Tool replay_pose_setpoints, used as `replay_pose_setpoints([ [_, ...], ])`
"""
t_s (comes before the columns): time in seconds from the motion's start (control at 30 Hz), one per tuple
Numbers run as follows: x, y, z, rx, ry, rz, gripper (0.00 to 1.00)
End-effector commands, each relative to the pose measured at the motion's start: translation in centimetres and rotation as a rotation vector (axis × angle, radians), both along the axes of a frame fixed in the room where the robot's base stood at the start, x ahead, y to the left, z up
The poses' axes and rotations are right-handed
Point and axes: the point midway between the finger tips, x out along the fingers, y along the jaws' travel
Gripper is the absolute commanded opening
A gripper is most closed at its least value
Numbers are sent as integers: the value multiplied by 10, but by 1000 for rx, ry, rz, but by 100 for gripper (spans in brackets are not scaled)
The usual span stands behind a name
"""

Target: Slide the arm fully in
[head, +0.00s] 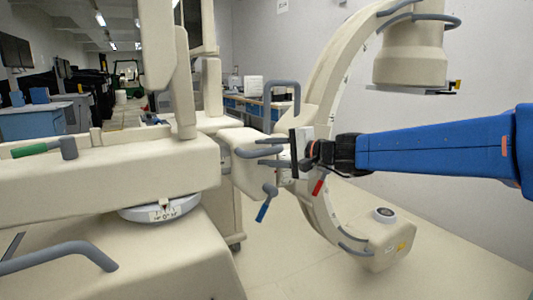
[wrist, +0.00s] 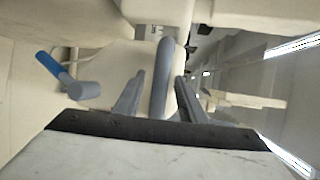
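A beige C-arm machine fills the middle of the head view. Its thick horizontal arm (head: 90,182) lies at left above a round scale dial (head: 165,212). The curved C (head: 322,90) stands at right. My gripper (head: 268,152) is at the block (head: 240,170) between arm and C, reaching in from the right. In the wrist view its fingers (wrist: 158,92) are apart, on either side of a grey handle bar (wrist: 163,60). A gap shows on the left side of the bar; contact on the right is unclear.
A blue-tipped lever (head: 264,207) hangs below my gripper and also shows in the wrist view (wrist: 52,66). A red lever (head: 318,187) is close to my gripper. A green-handled lever (head: 35,149) sits on the horizontal arm.

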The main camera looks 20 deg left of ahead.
Motion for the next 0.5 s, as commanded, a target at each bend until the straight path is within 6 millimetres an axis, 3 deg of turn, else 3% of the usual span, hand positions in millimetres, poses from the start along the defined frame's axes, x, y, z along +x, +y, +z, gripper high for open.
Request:
replay_pose_setpoints([
  [0.07, 0, 0, 0, 0, 0, 0, 32],
  [0.2, 0, 0, 0, 0, 0, 0, 0],
  [0.5, -3, 2, 0, 0, 0, 1, 0],
])
